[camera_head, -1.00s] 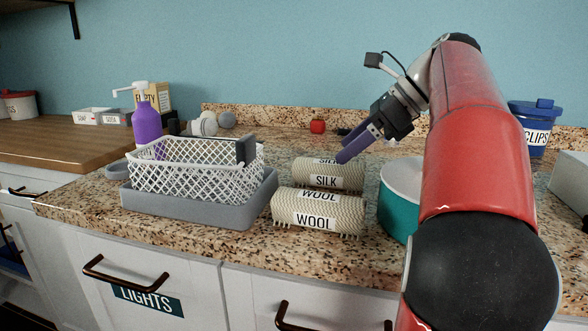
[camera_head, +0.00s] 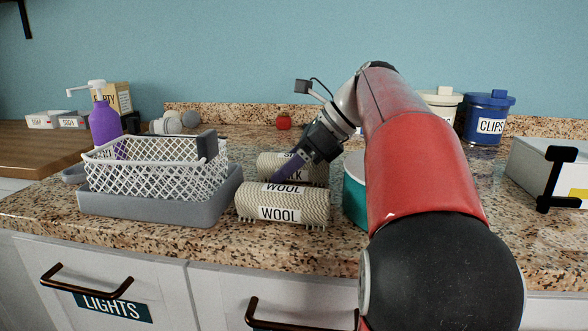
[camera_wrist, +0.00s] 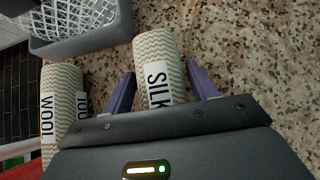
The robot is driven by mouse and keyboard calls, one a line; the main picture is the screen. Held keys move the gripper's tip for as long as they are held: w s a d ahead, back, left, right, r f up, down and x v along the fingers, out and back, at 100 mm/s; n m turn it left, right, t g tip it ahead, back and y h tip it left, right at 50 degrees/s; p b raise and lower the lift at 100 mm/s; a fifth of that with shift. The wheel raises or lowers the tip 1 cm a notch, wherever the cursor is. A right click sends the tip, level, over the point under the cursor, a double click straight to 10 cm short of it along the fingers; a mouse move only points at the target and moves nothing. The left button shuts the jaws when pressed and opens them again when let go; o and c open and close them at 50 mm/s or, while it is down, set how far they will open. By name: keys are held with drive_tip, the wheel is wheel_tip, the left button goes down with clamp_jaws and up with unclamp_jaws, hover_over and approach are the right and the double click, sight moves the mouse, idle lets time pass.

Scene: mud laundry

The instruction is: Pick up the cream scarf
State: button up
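Two rolled cream scarves with a zigzag pattern lie side by side on the counter. The front one, labelled WOOL (camera_head: 252,204), also shows at the left of the wrist view (camera_wrist: 62,88). The one behind it, labelled SILK (camera_head: 267,168), is at the centre of the wrist view (camera_wrist: 157,52). My gripper (camera_head: 282,172) is low over the SILK roll. In the wrist view my gripper (camera_wrist: 163,88) is open, with one purple finger on each side of the SILK roll. The left finger is in the gap between the rolls. Finger contact is unclear.
A white lattice basket (camera_head: 150,178) sits in a grey tray (camera_head: 170,210) left of the rolls. A teal and white container (camera_head: 354,190) stands close on their right, partly behind my arm. A purple pump bottle (camera_head: 104,125) and blue CLIPS canister (camera_head: 487,118) stand farther back.

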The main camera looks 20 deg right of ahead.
drive_tip(key=c, duration=0.7)
drive_tip(key=shift+c, duration=0.2)
